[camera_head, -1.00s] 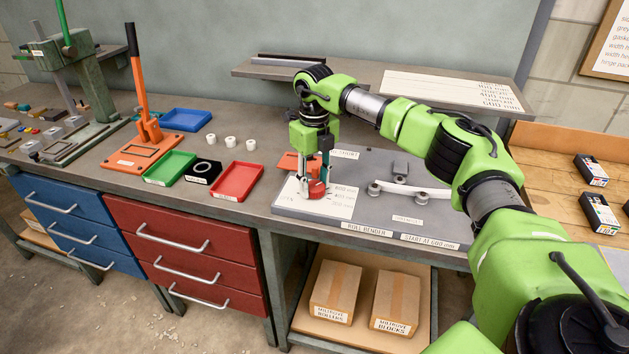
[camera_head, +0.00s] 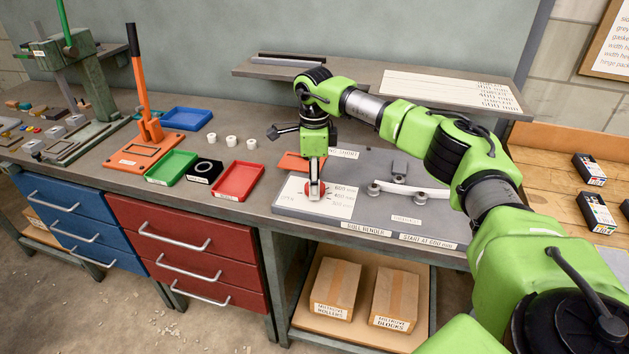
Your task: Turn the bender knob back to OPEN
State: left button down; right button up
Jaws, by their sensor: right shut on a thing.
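The red bender knob (camera_head: 311,194) stands on a white dial plate (camera_head: 342,203) at the left end of the grey roll bender base. The plate has mm figures to the right of the knob and a faint word at its lower left. My right gripper (camera_head: 315,189) points straight down and is shut on the knob. Its fingers cover part of the knob, so the pointer's exact setting is hard to tell. My left gripper is not in view.
A curved pale strip (camera_head: 411,192) lies at the bender's rollers, right of the knob. A red tray (camera_head: 238,181), a green tray (camera_head: 170,168) and small white rings stand to the left. A raised shelf (camera_head: 372,85) is behind my arm.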

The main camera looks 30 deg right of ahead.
jog(key=n, duration=0.4)
jog(key=shift+n, duration=0.3)
jog(key=n, duration=0.3)
jog(key=shift+n, duration=0.4)
jog(key=n, duration=0.4)
jog(key=shift+n, duration=2.1)
jog(key=o, duration=1.1)
notch_tip(320, 180, up, 12)
